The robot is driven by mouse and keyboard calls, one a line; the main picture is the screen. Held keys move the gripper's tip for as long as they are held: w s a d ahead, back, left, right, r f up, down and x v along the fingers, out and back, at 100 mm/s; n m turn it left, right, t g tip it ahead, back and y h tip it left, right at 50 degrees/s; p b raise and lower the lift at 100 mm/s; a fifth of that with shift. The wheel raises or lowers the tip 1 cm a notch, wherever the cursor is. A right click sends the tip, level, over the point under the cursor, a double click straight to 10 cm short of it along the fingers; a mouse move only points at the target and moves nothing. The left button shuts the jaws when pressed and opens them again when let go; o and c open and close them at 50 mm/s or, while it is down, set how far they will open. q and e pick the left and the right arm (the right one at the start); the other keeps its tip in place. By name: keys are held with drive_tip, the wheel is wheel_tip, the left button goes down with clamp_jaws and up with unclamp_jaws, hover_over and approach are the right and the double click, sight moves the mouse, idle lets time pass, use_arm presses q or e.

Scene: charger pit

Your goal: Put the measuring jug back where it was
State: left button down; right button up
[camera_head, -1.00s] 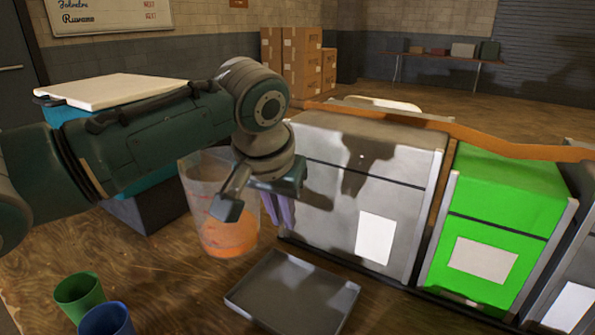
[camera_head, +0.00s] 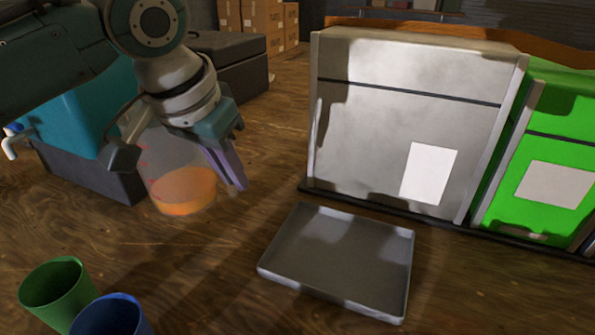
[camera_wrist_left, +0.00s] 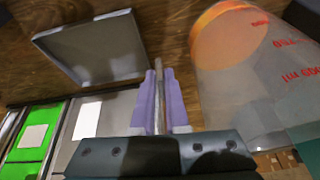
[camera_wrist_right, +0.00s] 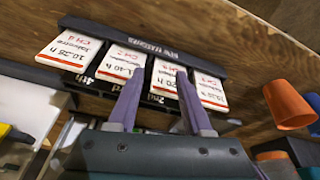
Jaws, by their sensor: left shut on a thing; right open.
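The measuring jug (camera_head: 160,160) is clear with red markings and orange liquid in its lower part. It is at the left of the head view, roughly upright over the wooden surface; I cannot tell whether its base touches. My left gripper (camera_head: 238,184) is shut on it, with the purple fingers at its right side. In the left wrist view the jug (camera_wrist_left: 245,75) stands beside the closed fingers (camera_wrist_left: 160,75); the exact grip spot is unclear. My right gripper (camera_wrist_right: 155,75) shows only in its wrist view, open and empty, in front of a card rack (camera_wrist_right: 150,57).
A grey tray (camera_head: 340,255) lies right of the jug, before a grey cabinet (camera_head: 400,120) and a green cabinet (camera_head: 560,150). A green cup (camera_head: 55,290) and a blue cup (camera_head: 108,315) stand front left. A teal box (camera_head: 110,120) is behind the jug. An orange cup (camera_wrist_right: 288,105) is near the right gripper.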

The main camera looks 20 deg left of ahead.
use_arm(q)
wheel_tip(320, 180, down, 10)
drive_tip(key=shift+r+b, duration=0.2)
drive_tip(key=shift+b, duration=1.05)
use_arm(e)
drive_tip(key=f, duration=0.3)
drive_tip(key=shift+a, duration=0.2)
use_arm(q)
drive_tip(key=c, duration=0.9)
unclamp_jaws()
drive_tip(key=shift+f, duration=0.15)
drive_tip(key=shift+a, duration=0.1)
